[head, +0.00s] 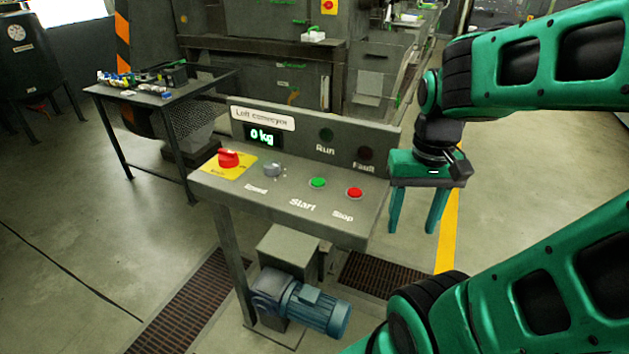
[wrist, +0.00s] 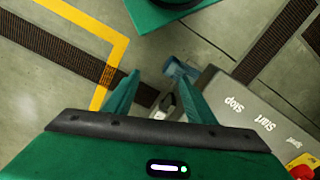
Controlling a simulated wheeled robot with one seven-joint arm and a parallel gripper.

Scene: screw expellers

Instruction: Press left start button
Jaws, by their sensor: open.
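The green start button (head: 318,183) sits on the sloped grey panel (head: 215,191) labelled "Left conveyor", above the word "Start". The red stop button (head: 354,193) is to its right. My gripper (head: 415,226) hangs fingers down just right of the panel's right end, apart from both buttons. Its two green fingers are spread with nothing between them. In the wrist view my gripper (wrist: 157,86) points at the floor, and the panel (wrist: 215,92) with its "Stop" and "Start" labels lies to the right. The start button cannot be made out there.
A red emergency knob (head: 228,158) on a yellow plate and a grey speed knob (head: 272,170) stand left of the start button. The display (head: 263,137) reads 0 kg. A blue motor (head: 315,307) is below the panel. A dark side table (head: 160,97) stands behind left.

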